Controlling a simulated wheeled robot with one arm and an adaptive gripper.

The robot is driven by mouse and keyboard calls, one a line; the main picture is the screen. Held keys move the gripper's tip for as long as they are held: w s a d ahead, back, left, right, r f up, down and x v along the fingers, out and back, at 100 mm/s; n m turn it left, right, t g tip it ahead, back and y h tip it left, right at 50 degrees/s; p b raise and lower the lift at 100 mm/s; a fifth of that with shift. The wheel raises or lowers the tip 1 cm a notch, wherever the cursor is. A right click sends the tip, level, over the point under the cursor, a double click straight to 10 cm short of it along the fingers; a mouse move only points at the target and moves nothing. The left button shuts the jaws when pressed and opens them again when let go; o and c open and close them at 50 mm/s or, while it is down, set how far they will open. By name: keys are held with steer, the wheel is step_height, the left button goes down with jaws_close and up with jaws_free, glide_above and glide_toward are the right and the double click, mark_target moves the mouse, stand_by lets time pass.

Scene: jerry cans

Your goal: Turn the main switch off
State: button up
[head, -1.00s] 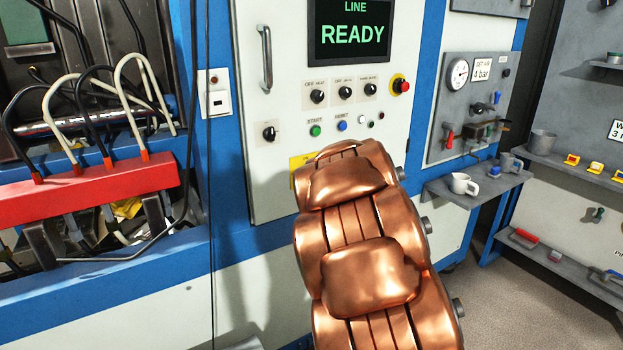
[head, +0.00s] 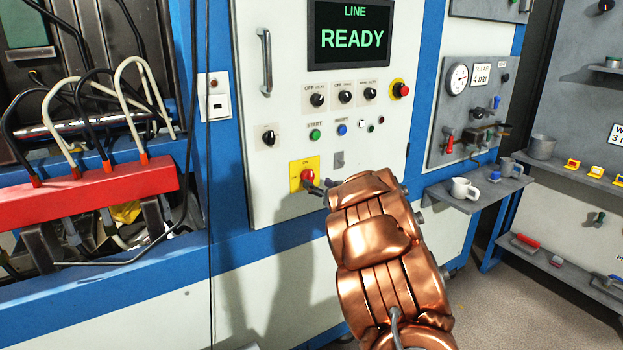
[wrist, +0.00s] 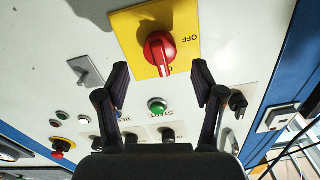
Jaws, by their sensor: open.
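The main switch is a red rotary knob (head: 307,174) on a yellow plate (head: 297,164), low on the white control cabinet. In the wrist view the red knob (wrist: 159,52) is at the top centre, with "OFF" printed on the yellow plate (wrist: 185,22) beside it; other lettering is partly hidden by the knob. My gripper (wrist: 160,82) is open, its two dark fingers apart and pointing at the panel, one on either side below the knob in that view. In the head view my gripper's tips (head: 320,187) show just right of the knob, with my copper arm hiding the rest. Contact cannot be told.
A grey latch (head: 339,160) sits right of the yellow plate. Above are the green start button (head: 315,134), several black selector knobs and a red emergency button (head: 401,89). A screen (head: 350,33) reads "LINE READY". A shelf with a white mug (head: 464,188) stands right.

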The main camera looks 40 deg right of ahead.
mark_target(312, 179)
steer(key=shift+w+d+p, duration=0.15)
steer(key=shift+w+p, duration=0.2)
steer(key=shift+w, duration=2.1)
steer(key=shift+c, duration=0.3)
steer(key=c, duration=1)
steer(key=shift+d, duration=0.15)
steer(key=shift+c, duration=0.4)
